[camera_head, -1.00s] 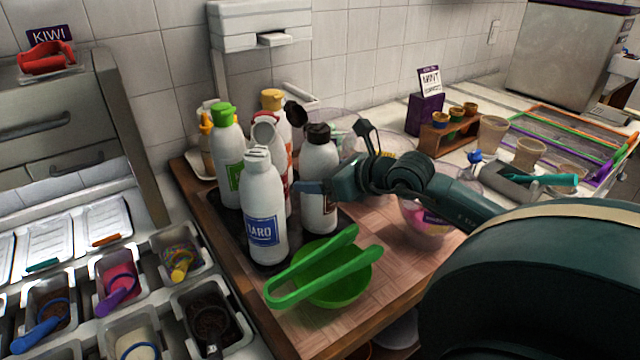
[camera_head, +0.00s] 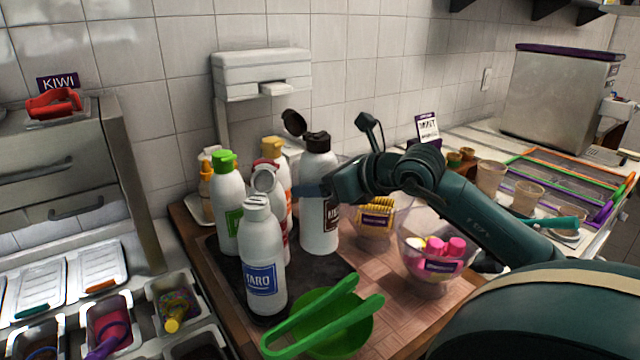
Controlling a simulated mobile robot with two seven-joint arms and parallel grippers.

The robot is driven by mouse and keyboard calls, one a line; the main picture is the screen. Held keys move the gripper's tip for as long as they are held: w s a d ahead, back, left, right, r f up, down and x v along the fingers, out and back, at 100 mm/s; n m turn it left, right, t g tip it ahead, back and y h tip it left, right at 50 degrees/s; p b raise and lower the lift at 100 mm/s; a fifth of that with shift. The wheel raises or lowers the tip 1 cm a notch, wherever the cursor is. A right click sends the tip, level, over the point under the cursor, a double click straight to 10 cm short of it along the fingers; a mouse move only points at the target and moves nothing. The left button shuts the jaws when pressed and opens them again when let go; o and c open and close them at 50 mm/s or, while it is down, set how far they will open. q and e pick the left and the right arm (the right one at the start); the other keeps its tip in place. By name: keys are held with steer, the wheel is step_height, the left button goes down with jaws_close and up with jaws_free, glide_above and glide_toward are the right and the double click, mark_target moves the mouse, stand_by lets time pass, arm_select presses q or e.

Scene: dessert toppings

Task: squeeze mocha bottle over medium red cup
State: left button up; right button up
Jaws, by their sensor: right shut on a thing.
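The mocha bottle (camera_head: 318,230) is white with a brown label, partly hidden, and a black cap whose lid is flipped open. My right gripper (camera_head: 318,191) is shut on its upper body from the right. The bottle is upright and appears raised above the dark mat, its top standing higher than the other bottles. I cannot pick out a medium red cup. Several beige cups (camera_head: 490,176) stand at the right, their sizes and markings unclear. My left gripper is not in view.
A white taro bottle (camera_head: 263,255) and other squeeze bottles stand close at the left. Green tongs lie across a green bowl (camera_head: 345,338) in front. Clear bowls of toppings (camera_head: 432,276) sit below my right arm. Topping bins (camera_head: 108,325) are at lower left.

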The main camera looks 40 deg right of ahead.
mark_target(329, 141)
step_height(329, 141, up, 8)
steer(key=p, duration=0.3)
steer(key=shift+f, duration=0.35)
stand_by(0.4)
